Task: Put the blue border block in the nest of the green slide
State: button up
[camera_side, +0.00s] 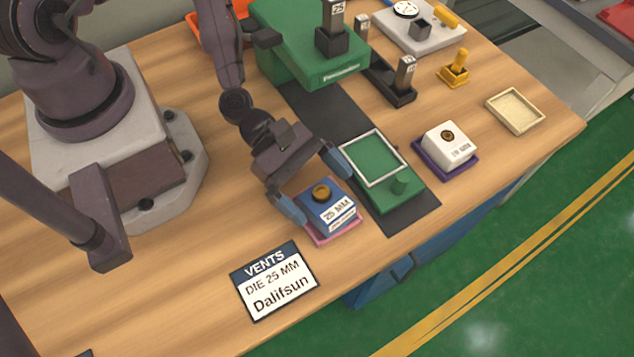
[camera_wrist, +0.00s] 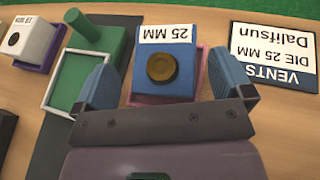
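The blue block (camera_side: 315,210) has a brass knob on top and a white "25 MM" label. It sits on a pink tray (camera_side: 322,240) near the front of the table. My gripper (camera_side: 314,186) is open above it, with one blue-grey finger on each side. In the wrist view my gripper (camera_wrist: 163,85) shows gaps between both fingers and the blue block (camera_wrist: 182,82). The green slide (camera_side: 400,200) lies just to the right in the side view, with an empty white-rimmed nest (camera_side: 357,170) and a green handle post.
The slide lies on a dark track (camera_side: 425,200) leading to a green press (camera_side: 300,60). A white block (camera_side: 445,150) on a purple tray and an empty cream tray (camera_side: 518,110) stand to the right. A "VENTS" sign (camera_side: 275,282) lies in front.

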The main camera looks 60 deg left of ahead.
jog(key=shift+f, duration=0.1)
dwell(0.3)
jog(key=v, duration=0.6)
jog(key=shift+s+a, duration=0.1)
jog(key=shift+a, duration=0.15)
jog(key=shift+s+a+r, duration=0.2)
jog(key=shift+a+r, duration=0.1)
jog(key=shift+a, duration=0.1)
jog(key=shift+c, duration=0.3)
